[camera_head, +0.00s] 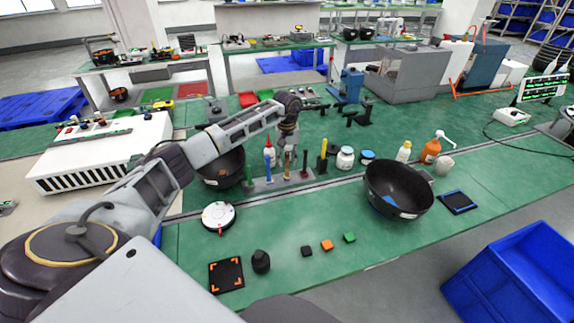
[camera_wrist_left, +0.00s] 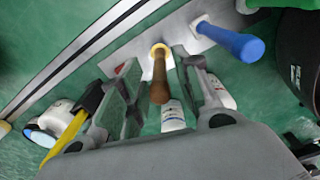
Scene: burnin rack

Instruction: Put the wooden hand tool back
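A wooden-handled tool (camera_wrist_left: 159,82) with a yellow collar stands at a grey metal rack (camera_wrist_left: 125,52) in the left wrist view; in the head view the tool (camera_head: 287,164) is below my left gripper. My left gripper (camera_head: 288,149) points down over the rack. In the left wrist view its two fingers (camera_wrist_left: 157,92) are apart, with the wooden handle between them and a visible gap on its left side. The collar's end meets the rack, but its seating is hard to see. A blue-handled tool (camera_wrist_left: 232,41) stands beside it. My right gripper is not in view.
Another black bowl (camera_head: 398,190) stands farther right.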

